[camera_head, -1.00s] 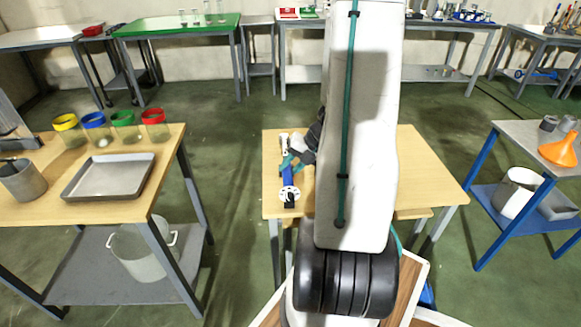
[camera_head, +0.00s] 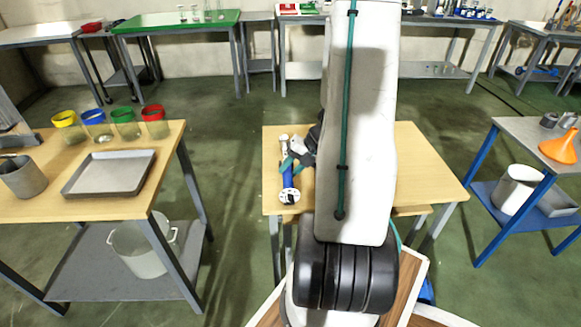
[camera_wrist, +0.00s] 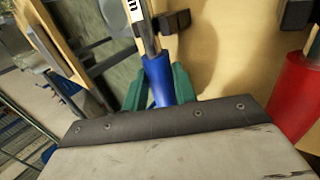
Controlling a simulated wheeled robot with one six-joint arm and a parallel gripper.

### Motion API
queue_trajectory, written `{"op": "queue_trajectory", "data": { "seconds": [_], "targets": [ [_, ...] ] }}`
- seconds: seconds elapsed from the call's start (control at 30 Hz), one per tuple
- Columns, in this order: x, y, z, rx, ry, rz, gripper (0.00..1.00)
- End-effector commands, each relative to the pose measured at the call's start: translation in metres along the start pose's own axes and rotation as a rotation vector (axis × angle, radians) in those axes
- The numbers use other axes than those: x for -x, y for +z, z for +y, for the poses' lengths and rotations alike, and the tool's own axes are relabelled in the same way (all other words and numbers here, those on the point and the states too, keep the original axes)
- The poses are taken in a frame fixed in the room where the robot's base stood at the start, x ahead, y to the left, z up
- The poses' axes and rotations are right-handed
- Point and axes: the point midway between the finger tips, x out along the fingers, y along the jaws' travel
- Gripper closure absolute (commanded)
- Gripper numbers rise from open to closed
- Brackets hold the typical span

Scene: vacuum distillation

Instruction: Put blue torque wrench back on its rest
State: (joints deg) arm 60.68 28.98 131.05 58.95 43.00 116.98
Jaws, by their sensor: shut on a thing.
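The blue torque wrench (camera_wrist: 157,74) has a blue handle and a metal shaft. In the wrist view my gripper (camera_wrist: 160,92), with teal fingers, is shut around the blue handle. The shaft runs to the top edge, beside a black rest block (camera_wrist: 176,22); I cannot tell whether they touch. In the head view the wrench (camera_head: 288,179) is over the left side of the wooden table (camera_head: 430,170), with its round pale end near the front edge. My gripper (camera_head: 298,158) is at its far part, partly hidden by my arm.
A red-handled tool (camera_wrist: 297,92) lies right of the wrench in the wrist view, near another black block (camera_wrist: 296,14). A left table holds a metal tray (camera_head: 110,173) and coloured-rim jars. A blue-framed cart (camera_head: 500,220) stands right.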

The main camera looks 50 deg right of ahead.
Motion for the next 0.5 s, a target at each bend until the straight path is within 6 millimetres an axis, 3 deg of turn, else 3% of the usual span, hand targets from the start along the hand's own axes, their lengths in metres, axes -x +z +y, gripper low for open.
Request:
{"op": "queue_trajectory", "data": {
  "seconds": [0.33,0.37,0.4,0.43,0.5],
  "targets": [
    [-0.0065,0.0002,-0.0046,0.0,0.001,-0.001,1.0],
    [-0.0066,0.0003,-0.0046,0.0,0.001,-0.001,0.7],
    [-0.0064,0.0003,-0.0046,0.0,0.001,-0.001,0.59],
    [-0.0064,0.0002,-0.0046,0.0,0.001,-0.001,0.5],
    [-0.0065,0.0001,-0.0046,0.0,0.001,-0.001,0.47]
  ]
}}
